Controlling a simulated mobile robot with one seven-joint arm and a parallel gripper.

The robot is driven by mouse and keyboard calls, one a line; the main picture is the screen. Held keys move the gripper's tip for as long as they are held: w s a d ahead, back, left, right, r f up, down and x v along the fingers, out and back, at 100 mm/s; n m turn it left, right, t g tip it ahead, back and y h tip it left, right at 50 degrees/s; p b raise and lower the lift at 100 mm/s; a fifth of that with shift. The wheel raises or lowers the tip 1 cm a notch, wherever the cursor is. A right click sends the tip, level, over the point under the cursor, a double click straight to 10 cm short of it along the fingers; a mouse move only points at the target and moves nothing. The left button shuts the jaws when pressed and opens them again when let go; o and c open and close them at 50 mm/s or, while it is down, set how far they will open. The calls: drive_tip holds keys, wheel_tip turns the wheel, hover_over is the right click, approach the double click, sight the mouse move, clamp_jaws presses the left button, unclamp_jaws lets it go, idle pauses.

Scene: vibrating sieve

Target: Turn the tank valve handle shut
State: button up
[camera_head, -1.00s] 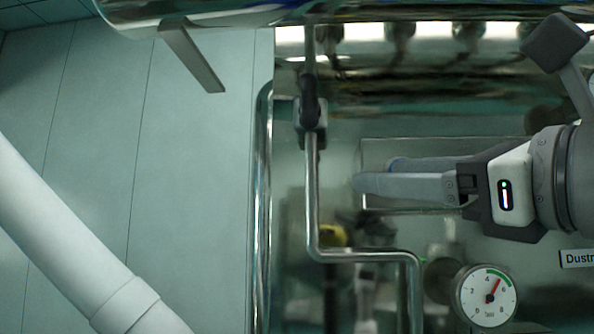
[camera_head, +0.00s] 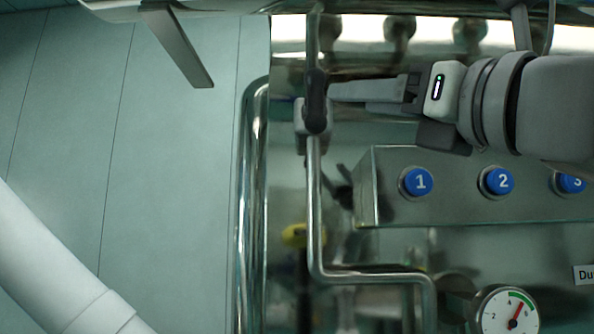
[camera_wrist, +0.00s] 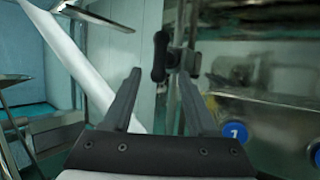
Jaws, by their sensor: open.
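The dark valve handle (camera_head: 316,104) sits on a thin steel pipe (camera_head: 314,200) at the left side of the steel machine. In the head view the handle stands lengthwise along the pipe. My gripper (camera_head: 332,92) comes from the right, with its fingertips close beside the handle; whether they touch it cannot be told. In the wrist view the gripper (camera_wrist: 157,85) is open, and the handle (camera_wrist: 160,56) shows between and beyond its two fingers. Nothing is held.
A steel box with numbered blue buttons (camera_head: 416,182) stands below the arm. A round gauge (camera_head: 508,314) is at the lower right. A thick white pipe (camera_head: 60,262) crosses the left. A bent steel rail (camera_head: 248,190) runs left of the valve pipe.

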sight(321, 98)
drive_tip(key=p+x, duration=0.2)
drive_tip(key=x, duration=0.8)
drive_tip(key=shift+w+a, duration=0.1)
drive_tip(key=shift+w, duration=0.1)
clamp_jaws()
